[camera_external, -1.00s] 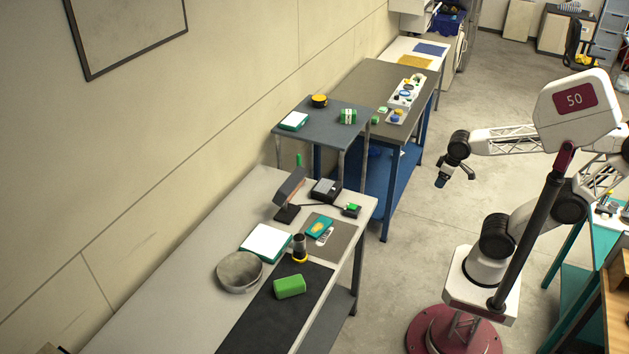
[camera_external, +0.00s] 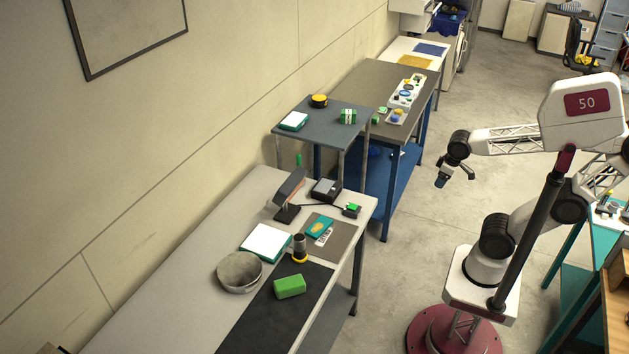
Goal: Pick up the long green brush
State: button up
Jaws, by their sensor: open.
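My gripper (camera_external: 456,177) hangs in the air over the open floor, to the right of the tables, with its fingers apart and nothing between them. It is well away from every green thing. A bright green block (camera_external: 290,286) lies on the black mat (camera_external: 262,318) of the near workbench. A thin upright green piece (camera_external: 299,159) shows by the wall, behind the lamp; its lower part is hard to make out. I cannot tell for certain which green thing is the long brush.
The near workbench (camera_external: 165,300) holds a grey bowl (camera_external: 239,272), white pad (camera_external: 266,241), black-and-yellow cylinder (camera_external: 299,248), desk lamp (camera_external: 289,188) and dark box (camera_external: 325,190). Beyond it, a grey side table (camera_external: 325,128) carries green-and-white items. Floor between the benches and my base is clear.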

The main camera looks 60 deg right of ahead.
dwell(0.4)
jog(key=c, duration=0.4)
jog(key=shift+c, duration=0.2)
jog(key=w+d+r+t, duration=0.15)
jog(key=w+t, duration=0.45)
jog(key=w, duration=2.6)
jog(key=w+a+f+n+t+y, duration=0.1)
jog(key=w+f, duration=0.3)
jog(key=w, duration=0.8)
jog(key=w+a+f+n+t+y, duration=0.1)
jog(key=w+f+t, duration=0.2)
jog(key=w, duration=1)
jog(key=shift+w+a+f+t+y, duration=0.15)
jog(key=shift+a+f+t+y, duration=0.2)
jog(key=shift+f, duration=0.25)
jog(key=shift+d, duration=0.1)
